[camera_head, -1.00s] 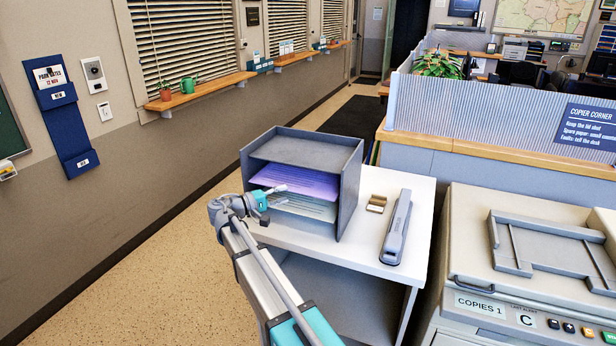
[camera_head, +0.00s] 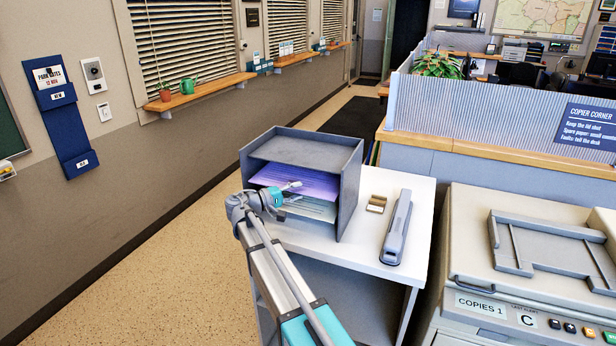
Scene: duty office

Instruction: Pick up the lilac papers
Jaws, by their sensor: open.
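The lilac papers (camera_head: 300,180) lie flat on a middle shelf of a grey open-fronted letter tray (camera_head: 351,195). Pale greenish papers (camera_head: 312,208) lie on the shelf below them. The tray stands on a white-topped stand (camera_head: 376,254). My gripper (camera_head: 295,190) is open at the tray's front, its fingertips overlapping the front edge of the lilac papers in the picture. I cannot tell whether the fingers are around the papers or only in front of them. My arm hides the tray's lower left front.
A grey long-arm stapler (camera_head: 396,228) and a small brown-and-white item (camera_head: 377,204) sit right of the tray. A copier (camera_head: 530,260) stands at the right. A blue-grey partition (camera_head: 480,105) is behind. The floor to the left is clear.

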